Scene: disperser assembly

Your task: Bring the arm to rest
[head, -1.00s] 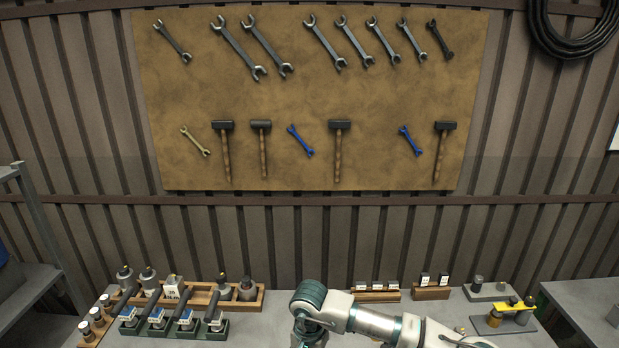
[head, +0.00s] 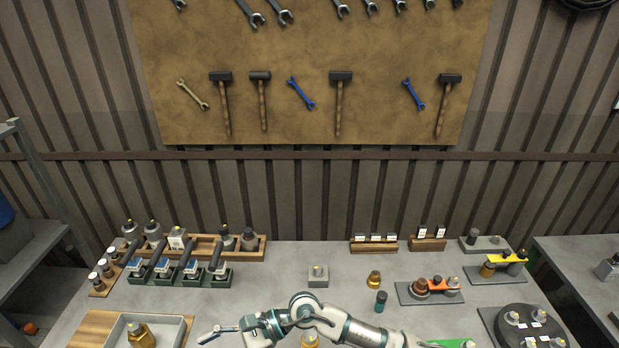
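My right arm comes in from the lower right and bends in the bottom middle of the head view. Its gripper (head: 212,334) points left, above the bench near a shallow grey tray. The fingers are seen from the side and small, so I cannot tell whether they are open or shut. I see nothing held in them. My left gripper is not in view.
The grey tray (head: 178,337) holds a brass part (head: 141,336). A wooden rack (head: 258,245) and black-handled tools in green holders (head: 222,277) stand at the left. A grey block (head: 318,277), an orange-topped fixture (head: 440,285) and a dark round plate (head: 530,325) are on the bench.

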